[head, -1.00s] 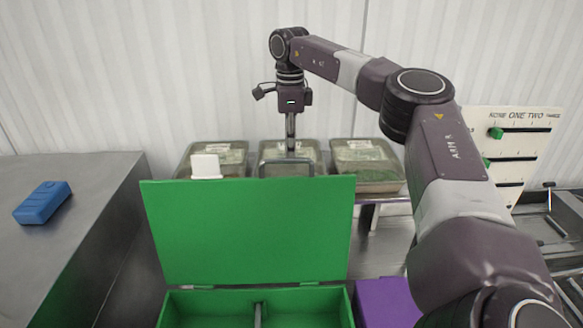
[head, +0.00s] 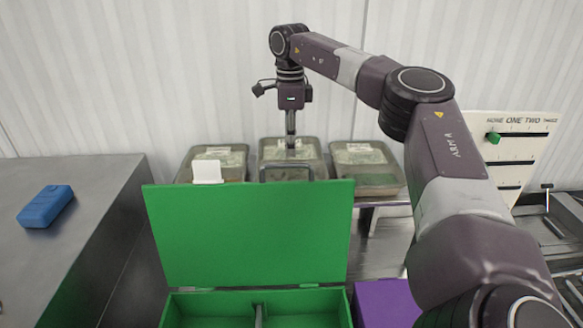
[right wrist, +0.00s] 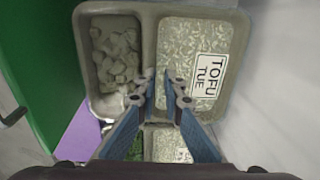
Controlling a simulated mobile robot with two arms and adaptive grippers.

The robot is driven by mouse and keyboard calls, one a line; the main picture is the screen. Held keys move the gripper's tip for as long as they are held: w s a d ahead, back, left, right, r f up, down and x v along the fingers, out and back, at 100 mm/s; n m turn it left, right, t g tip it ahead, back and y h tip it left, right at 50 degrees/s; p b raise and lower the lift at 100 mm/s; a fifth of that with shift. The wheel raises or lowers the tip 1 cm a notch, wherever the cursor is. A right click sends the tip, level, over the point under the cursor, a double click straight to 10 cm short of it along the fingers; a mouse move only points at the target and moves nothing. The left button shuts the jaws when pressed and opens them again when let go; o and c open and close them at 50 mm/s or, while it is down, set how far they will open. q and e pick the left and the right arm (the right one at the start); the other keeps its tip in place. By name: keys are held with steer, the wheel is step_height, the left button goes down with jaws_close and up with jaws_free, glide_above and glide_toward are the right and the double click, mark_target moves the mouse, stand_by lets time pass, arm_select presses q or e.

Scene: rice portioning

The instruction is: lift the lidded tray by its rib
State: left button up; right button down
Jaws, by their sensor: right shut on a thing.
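The lidded tray (head: 322,152) is the middle of three trays in the head view. In the right wrist view the tray (right wrist: 240,55) has a compartment of pale cubes on the left and a lidded one labelled "TOFU TUE" on the right. A rib (right wrist: 149,45) runs between them. My right gripper (head: 291,147) points straight down over the tray. In the right wrist view its fingers (right wrist: 160,86) are shut on the rib. The tray looks slightly raised above its neighbours. My left gripper is not in view.
Similar trays stand close on the left (head: 237,160) and right (head: 372,181). A blue block (head: 45,206) lies on the left counter.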

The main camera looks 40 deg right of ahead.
steer(key=shift+r, duration=1.35)
